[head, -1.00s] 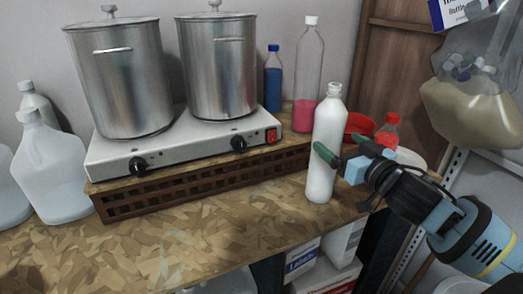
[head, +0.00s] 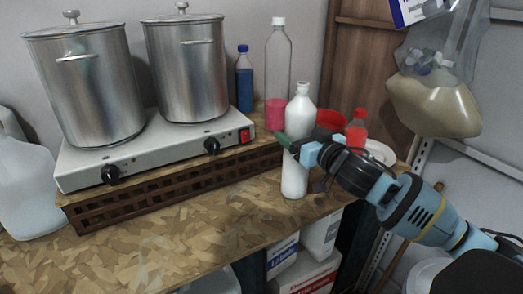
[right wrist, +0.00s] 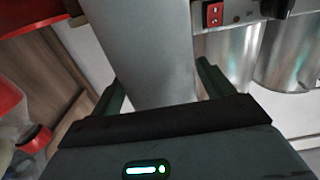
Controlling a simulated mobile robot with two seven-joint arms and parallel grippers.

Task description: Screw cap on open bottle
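A white bottle (head: 294,170) stands upright near the right front of the wooden worktop. Its narrow neck points up, and I see no distinct cap on it, though the top is small. My right gripper (head: 295,143) reaches in from the right at the bottle's upper body. In the right wrist view the grey-looking bottle body (right wrist: 155,45) lies between the two fingers of the gripper (right wrist: 160,85), which are spread wide, close to its sides. Firm contact is not clear. No loose cap is plain to see. My left gripper is out of view.
A hot plate (head: 150,150) with two steel pots stands left of the bottle. The front worktop (head: 190,225) is clear.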

